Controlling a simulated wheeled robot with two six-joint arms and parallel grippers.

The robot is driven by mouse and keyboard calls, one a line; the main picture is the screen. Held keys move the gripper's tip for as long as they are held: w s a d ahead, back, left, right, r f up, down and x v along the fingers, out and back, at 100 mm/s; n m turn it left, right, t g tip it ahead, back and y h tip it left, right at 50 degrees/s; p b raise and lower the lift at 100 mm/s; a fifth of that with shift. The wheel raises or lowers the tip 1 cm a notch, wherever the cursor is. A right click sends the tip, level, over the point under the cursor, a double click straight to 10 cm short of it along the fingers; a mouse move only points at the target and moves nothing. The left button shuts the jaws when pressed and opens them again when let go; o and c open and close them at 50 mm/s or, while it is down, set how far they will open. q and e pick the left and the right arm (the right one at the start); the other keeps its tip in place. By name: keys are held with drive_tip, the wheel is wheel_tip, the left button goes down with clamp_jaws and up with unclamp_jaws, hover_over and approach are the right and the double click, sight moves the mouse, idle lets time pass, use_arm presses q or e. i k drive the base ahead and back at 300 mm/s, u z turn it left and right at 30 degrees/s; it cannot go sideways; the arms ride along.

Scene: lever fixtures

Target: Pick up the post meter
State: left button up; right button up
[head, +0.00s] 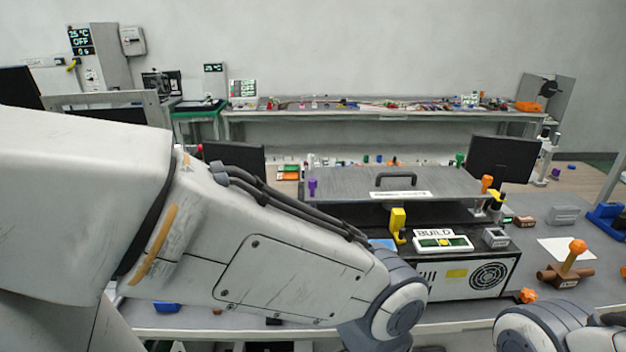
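I cannot tell for sure which thing is the post meter. A small dark post with yellow and black parts (496,201) stands at the right end of the grey-lidded machine, with a small green patch beside it. A white unit marked BUILD (442,243) with a green display sits on the machine's front ledge. My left arm crosses the view from the left and ends low in front of the machine. My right arm shows at the bottom right. Neither gripper's fingers show in the head view.
The machine (470,286) has a grey lid with a black handle (396,180). A yellow lever (398,225) stands on its ledge. To the right are an orange-knobbed lever on a brown pipe fixture (566,274), a white sheet (567,249) and a blue holder (606,217).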

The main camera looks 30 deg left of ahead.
sight(507, 216)
drive_tip(key=z, duration=1.8)
drive_tip(key=i, duration=2.05)
drive_tip(key=u, duration=2.75)
drive_tip(key=i, duration=0.55)
